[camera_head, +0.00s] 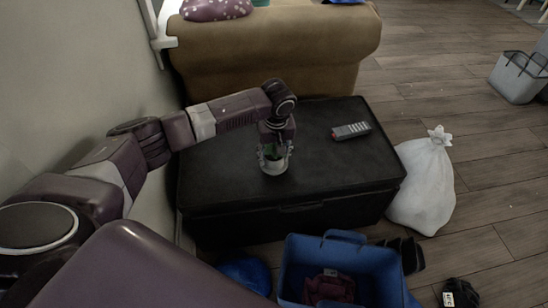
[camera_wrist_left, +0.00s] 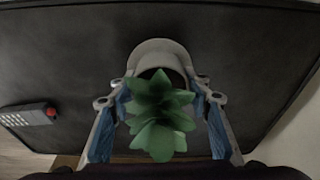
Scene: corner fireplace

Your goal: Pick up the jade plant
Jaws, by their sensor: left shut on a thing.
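The jade plant (camera_head: 273,163) is a small green leafy plant in a pale round pot. It is at the black chest's top, left of its middle, in the head view. In the left wrist view its green leaves (camera_wrist_left: 158,115) cover part of the pot (camera_wrist_left: 160,55). My left gripper (camera_head: 274,155) comes down from above and is shut on the pot, one finger on each side. The left wrist view shows the fingers (camera_wrist_left: 160,100) on both sides of the plant. I cannot tell whether the pot touches the chest. My right gripper is not in view.
A grey remote (camera_head: 351,130) lies on the black chest (camera_head: 335,170), right of the plant. A tan sofa (camera_head: 280,50) stands behind. A white bag (camera_head: 424,185) is right of the chest. A blue basket (camera_head: 383,262) stands in front. A grey basket (camera_head: 517,78) is far right.

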